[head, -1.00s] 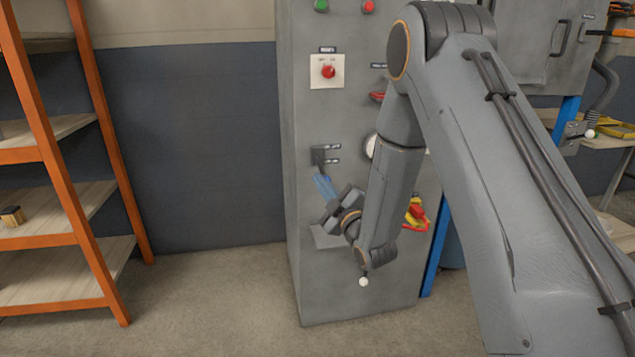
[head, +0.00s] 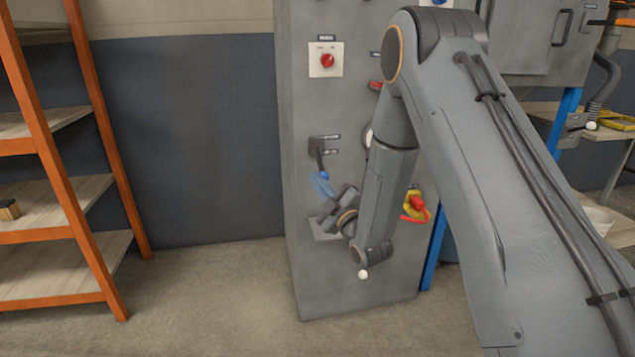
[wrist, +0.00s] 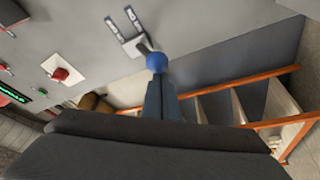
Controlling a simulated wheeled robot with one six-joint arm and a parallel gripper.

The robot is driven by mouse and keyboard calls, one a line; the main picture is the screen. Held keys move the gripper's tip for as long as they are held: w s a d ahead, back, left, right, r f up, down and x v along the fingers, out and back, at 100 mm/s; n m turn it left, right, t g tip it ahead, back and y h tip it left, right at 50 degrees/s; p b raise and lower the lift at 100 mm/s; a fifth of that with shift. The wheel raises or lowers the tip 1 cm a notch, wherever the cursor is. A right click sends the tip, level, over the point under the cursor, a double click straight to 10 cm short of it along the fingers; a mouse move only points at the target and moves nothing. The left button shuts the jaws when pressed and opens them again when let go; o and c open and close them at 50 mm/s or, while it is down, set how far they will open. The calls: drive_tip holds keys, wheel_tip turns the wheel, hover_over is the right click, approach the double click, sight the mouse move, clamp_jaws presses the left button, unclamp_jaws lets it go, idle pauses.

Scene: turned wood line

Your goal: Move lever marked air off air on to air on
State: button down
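The lever (head: 319,160) hangs from a dark bracket on the front of the grey cabinet, with two small label plates beside the bracket. Its blue ball knob (head: 323,175) points down and outward; the knob also shows in the wrist view (wrist: 156,62), just beyond my fingertips. My gripper (head: 317,181) has blue fingers right below the knob in the head view. In the wrist view the fingers look close together at the knob. I cannot tell whether they touch it or how far apart they are.
A red knob on a white plate (head: 326,60) is above the lever on the cabinet (head: 303,230). A yellow and red device (head: 415,205) is to the right of my wrist. An orange-framed shelf (head: 95,130) stands left, with clear floor between.

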drive_tip(key=s+d+r+m+g+h+p, duration=0.1)
drive_tip(key=s+d+m+g+h, duration=0.3)
drive_tip(key=s, duration=1.1)
drive_tip(key=s+r+m+g+h+p, duration=0.15)
drive_tip(key=s+m+g, duration=0.5)
drive_tip(key=s, duration=0.75)
drive_tip(key=s+d+r+m+g+h, duration=0.3)
drive_tip(key=s+g, duration=0.5)
drive_tip(key=s, duration=0.7)
drive_tip(key=d+r+m+p, duration=0.3)
drive_tip(key=d+r+p, duration=0.3)
drive_tip(key=p, duration=0.8)
drive_tip(key=shift+w+d, duration=0.15)
drive_tip(key=shift+d, duration=0.65)
